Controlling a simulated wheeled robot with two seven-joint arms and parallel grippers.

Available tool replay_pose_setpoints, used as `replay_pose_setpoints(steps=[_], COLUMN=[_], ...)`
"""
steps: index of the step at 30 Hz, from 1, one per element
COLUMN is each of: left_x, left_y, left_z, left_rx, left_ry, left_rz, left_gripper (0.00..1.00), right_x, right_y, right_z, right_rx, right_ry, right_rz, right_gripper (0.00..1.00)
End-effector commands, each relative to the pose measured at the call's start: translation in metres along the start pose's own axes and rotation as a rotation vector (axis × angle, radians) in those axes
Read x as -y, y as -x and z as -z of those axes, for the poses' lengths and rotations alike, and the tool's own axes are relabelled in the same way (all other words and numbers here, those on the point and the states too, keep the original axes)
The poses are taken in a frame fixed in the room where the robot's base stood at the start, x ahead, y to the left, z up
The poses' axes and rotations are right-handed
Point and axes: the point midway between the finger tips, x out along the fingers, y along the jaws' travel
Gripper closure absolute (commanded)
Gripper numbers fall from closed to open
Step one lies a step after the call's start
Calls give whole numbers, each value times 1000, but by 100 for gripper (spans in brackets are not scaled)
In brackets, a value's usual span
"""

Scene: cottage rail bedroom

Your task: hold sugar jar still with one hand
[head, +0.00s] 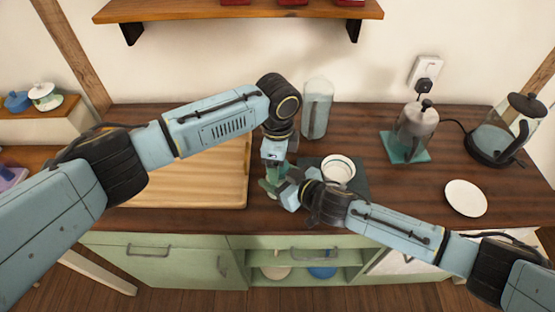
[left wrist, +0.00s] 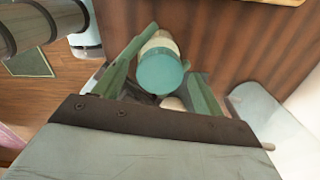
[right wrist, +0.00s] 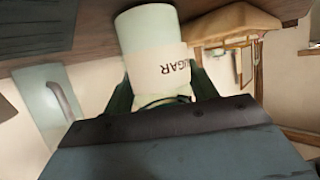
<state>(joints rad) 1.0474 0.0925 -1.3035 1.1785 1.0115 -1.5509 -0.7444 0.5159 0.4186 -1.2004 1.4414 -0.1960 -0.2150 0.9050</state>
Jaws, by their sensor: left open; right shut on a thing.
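The sugar jar shows in the right wrist view (right wrist: 155,45) as a pale cylinder with a cream label reading SUGAR, upside down in that picture. My right gripper (right wrist: 163,100) is shut around its side. In the left wrist view the jar's round teal lid (left wrist: 160,72) lies between the spread fingers of my left gripper (left wrist: 162,70), which is open. In the head view both grippers meet at the counter's front, right of the wooden tray; the jar is mostly hidden there. I cannot tell whether the left fingers touch the lid.
The wooden tray (head: 240,207) lies left of the grippers. A white cup (head: 338,169) stands just right on a dark mat. A tall glass canister (head: 317,108) is behind. A press pot (head: 417,125), glass kettle (head: 500,135) and white plate (head: 466,198) occupy the right. Counter near the plate is clear.

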Motion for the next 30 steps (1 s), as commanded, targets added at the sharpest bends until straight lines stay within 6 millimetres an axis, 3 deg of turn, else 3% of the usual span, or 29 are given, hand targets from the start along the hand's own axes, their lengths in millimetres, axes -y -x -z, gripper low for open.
replay_pose_setpoints(steps=[4, 12, 19, 30], left_x=[0, 0, 0, 1], left_y=[3, 37, 47, 74], left_z=[0, 0, 0, 0], left_rx=[-1, -2, 0, 1], left_ry=[-1, -1, -24, -476], left_rz=[1, 1, 1, 3], left_gripper=[30, 30, 33, 33], right_x=[0, 0, 0, 0], right_y=[0, 0, 0, 0], right_z=[0, 0, 0, 0], right_rx=[0, 1, 0, 0], right_ry=[0, 0, 0, 0], right_rz=[0, 0, 0, 0], right_gripper=[100, 100, 100, 100])
